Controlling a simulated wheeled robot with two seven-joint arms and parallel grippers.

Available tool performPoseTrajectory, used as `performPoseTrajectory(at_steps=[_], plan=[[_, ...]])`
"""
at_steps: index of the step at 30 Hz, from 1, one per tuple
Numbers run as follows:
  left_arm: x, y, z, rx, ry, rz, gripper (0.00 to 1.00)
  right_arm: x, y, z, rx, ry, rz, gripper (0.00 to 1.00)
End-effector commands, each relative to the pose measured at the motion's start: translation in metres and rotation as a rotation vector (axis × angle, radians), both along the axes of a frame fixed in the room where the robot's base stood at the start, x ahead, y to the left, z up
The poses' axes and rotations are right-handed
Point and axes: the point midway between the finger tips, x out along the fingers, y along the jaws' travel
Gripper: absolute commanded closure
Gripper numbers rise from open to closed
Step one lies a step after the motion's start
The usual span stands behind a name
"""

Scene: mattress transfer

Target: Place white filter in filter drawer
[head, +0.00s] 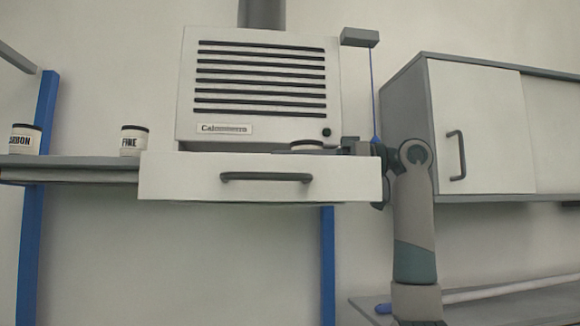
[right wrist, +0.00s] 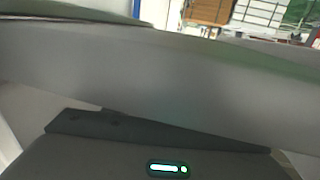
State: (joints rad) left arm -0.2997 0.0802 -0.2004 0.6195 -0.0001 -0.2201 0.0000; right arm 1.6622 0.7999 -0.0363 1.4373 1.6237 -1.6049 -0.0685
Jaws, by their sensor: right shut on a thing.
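The filter drawer (head: 180,178) is a white-fronted drawer with a dark bar handle, pulled out below the vented white unit. A round filter with a pale side and dark rim (head: 307,145) shows just above the drawer's front edge, right of centre; its lower part is hidden behind the front. My right gripper (head: 338,149) reaches in from the right over the drawer and is shut on this filter. In the right wrist view, a broad grey curved surface (right wrist: 160,85) fills the middle, close to the gripper; the fingertips are hidden. My left gripper is not in view.
The vented unit (head: 260,90) stands directly above and behind the drawer. Canisters marked FINE (head: 134,142) and CARBON (head: 25,140) stand on the left shelf (head: 70,161). A wall cabinet (head: 480,130) is to the right. A blue cord (head: 372,90) hangs near my right arm.

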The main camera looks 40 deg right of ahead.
Motion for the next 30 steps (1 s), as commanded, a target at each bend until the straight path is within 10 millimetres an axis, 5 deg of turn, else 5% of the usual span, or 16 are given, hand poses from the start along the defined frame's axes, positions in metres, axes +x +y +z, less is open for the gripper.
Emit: performPoseTrajectory(at_steps=[19, 20, 21, 30], plan=[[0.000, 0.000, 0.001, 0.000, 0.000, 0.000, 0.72, 0.000, 0.000, -0.018, 0.001, -0.001, -0.001, 0.75], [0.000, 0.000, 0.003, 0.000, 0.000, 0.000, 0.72, 0.000, 0.000, -0.017, 0.001, -0.001, 0.000, 0.43], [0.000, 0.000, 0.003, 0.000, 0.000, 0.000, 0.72, 0.000, 0.000, -0.016, 0.001, -0.001, 0.000, 0.33], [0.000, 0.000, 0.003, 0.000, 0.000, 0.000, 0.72, 0.000, 0.000, -0.016, 0.001, -0.001, 0.000, 0.31]])
